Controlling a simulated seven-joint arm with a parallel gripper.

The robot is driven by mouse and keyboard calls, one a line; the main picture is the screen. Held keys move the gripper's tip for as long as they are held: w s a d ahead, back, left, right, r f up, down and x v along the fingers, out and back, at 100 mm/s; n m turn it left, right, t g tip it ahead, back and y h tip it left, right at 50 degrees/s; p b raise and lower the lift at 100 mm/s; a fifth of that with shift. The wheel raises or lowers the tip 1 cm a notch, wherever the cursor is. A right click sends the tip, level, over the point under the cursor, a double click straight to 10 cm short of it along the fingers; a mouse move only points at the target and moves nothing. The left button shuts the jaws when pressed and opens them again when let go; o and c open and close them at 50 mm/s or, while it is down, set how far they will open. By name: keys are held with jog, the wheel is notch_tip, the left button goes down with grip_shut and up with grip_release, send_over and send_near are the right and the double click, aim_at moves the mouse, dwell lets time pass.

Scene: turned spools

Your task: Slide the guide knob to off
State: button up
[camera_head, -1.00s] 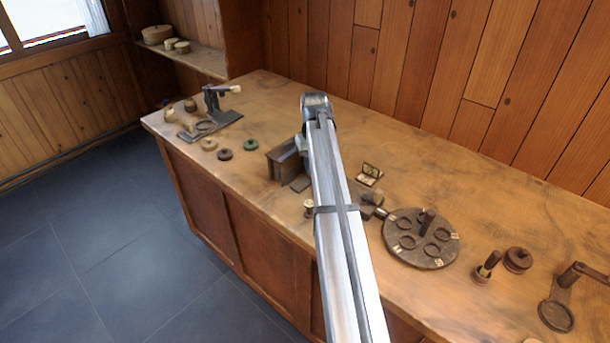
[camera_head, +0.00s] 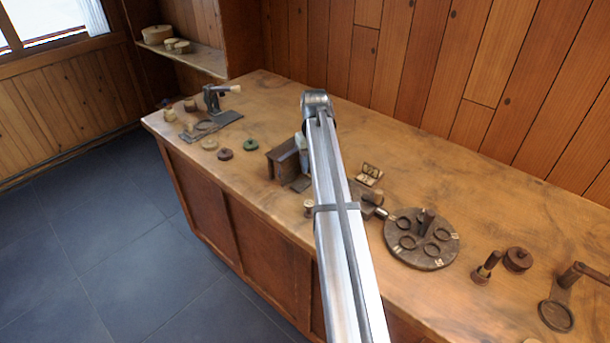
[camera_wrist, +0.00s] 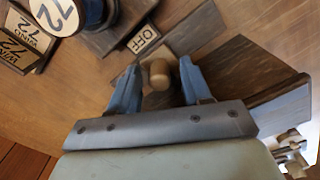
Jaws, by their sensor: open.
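The guide knob (camera_wrist: 158,72) is a small, rounded light-wood knob in the wrist view. It stands by dark wooden pieces, just below a small plate reading OFF (camera_wrist: 143,39). My gripper (camera_wrist: 160,82) is open, with one blue finger on the left of the knob and one on the right. Gaps show on both sides, and neither finger clearly touches it. In the head view my arm hides the knob and most of the gripper.
Plates marked WIND and 72 (camera_wrist: 22,40) lie at the wrist view's upper left. On the bench (camera_head: 480,175) stand a dark wooden block (camera_head: 283,158), a small card stand (camera_head: 370,174) and a round turntable (camera_head: 422,240) right of my arm. The back of the bench is clear.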

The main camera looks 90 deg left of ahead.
jog(key=shift+r, duration=3.2)
grip_shut()
jog(key=shift+r, duration=1.95)
